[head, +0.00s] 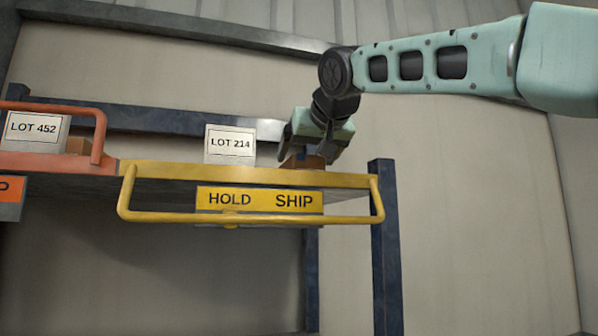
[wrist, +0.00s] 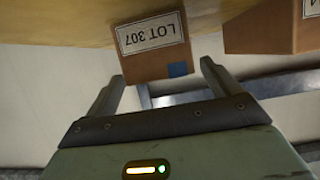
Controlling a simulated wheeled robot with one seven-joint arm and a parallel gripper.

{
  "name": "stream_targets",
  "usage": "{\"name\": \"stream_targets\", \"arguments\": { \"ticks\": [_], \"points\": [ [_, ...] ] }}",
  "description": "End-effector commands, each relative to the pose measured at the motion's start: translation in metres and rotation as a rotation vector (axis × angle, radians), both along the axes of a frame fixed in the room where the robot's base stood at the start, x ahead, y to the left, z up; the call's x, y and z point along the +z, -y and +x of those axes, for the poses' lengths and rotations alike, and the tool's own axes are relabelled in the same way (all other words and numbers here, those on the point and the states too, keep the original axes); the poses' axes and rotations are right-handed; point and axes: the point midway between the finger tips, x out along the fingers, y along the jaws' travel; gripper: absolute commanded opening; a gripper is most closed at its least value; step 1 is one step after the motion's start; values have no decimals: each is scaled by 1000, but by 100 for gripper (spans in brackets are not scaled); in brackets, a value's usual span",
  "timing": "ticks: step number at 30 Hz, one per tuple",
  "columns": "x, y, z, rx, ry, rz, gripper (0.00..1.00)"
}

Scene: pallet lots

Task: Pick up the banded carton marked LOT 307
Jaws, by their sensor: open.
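In the wrist view, a brown carton (wrist: 155,66) bears a white label reading LOT 307, upside down in the picture, and a blue patch at one corner. No band is clear on its visible face. My gripper (wrist: 163,70) is open, with one fingertip showing on each side of this carton; I cannot tell if they touch it. In the head view, my gripper (head: 316,152) is over the right end of the yellow-edged shelf, at a brown carton (head: 304,162). The gripper partly hides that carton, and its label does not show.
Another brown carton (wrist: 262,30) is close to the right in the wrist view. In the head view, a LOT 214 sign (head: 230,144) stands left of my gripper. The yellow rail (head: 250,218) fronts the shelf. A dark post (head: 384,250) stands at right. A LOT 452 sign (head: 34,130) is far left.

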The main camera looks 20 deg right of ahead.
Motion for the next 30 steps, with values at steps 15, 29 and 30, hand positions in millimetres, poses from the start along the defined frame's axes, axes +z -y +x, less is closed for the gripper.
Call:
{"name": "stream_targets", "arguments": {
  "ticks": [15,29,30],
  "points": [
    [-15,-1,39,0,-1,0,89],
    [-14,-1,38,0,1,-1,37],
    [-14,-1,38,0,1,-1,37]
  ]
}}
